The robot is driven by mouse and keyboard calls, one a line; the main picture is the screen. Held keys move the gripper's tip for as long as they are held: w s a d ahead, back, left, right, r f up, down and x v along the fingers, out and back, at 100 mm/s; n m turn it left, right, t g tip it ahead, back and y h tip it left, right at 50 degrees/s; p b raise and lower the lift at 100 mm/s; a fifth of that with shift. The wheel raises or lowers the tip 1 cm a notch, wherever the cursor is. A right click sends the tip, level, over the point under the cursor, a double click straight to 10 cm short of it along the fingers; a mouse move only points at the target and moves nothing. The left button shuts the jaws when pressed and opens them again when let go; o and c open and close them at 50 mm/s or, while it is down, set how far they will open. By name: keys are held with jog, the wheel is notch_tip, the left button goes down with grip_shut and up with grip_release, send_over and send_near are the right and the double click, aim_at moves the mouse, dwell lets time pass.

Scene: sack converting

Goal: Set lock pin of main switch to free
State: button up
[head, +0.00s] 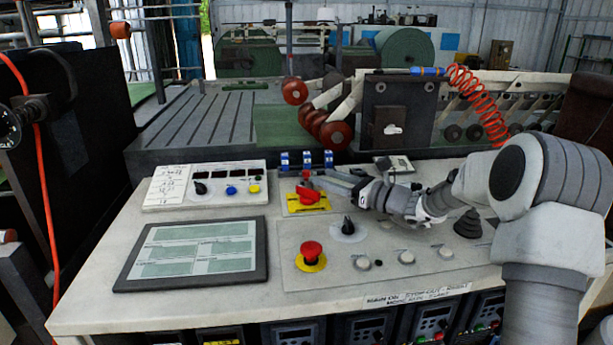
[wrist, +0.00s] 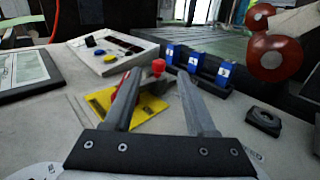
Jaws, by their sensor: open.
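The main switch is a red rotary handle (head: 308,195) on a yellow plate (head: 292,207) at the back middle of the console. In the wrist view the red handle (wrist: 118,90) shows partly behind my left finger, above the yellow plate (wrist: 148,108). A small red knob (wrist: 158,66), which looks like the lock pin, stands just beyond my fingertips; its exact position setting cannot be told. My gripper (wrist: 157,82) is open and empty, its fingers either side of the line to that knob. In the head view my gripper (head: 314,179) reaches in from the right over the plate.
Several blue blocks (head: 307,160) stand in a dark holder behind the switch. A red emergency stop (head: 312,249) and black selector (head: 348,227) lie in front. A screen (head: 195,252) and a small knob panel (head: 215,184) are left. Dark red rollers (head: 335,134) hang behind.

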aim_at(306, 171)
jog(key=b+x, duration=0.1)
jog(key=x, duration=0.6)
jog(key=shift+s, duration=0.1)
grip_shut()
dwell(1.2)
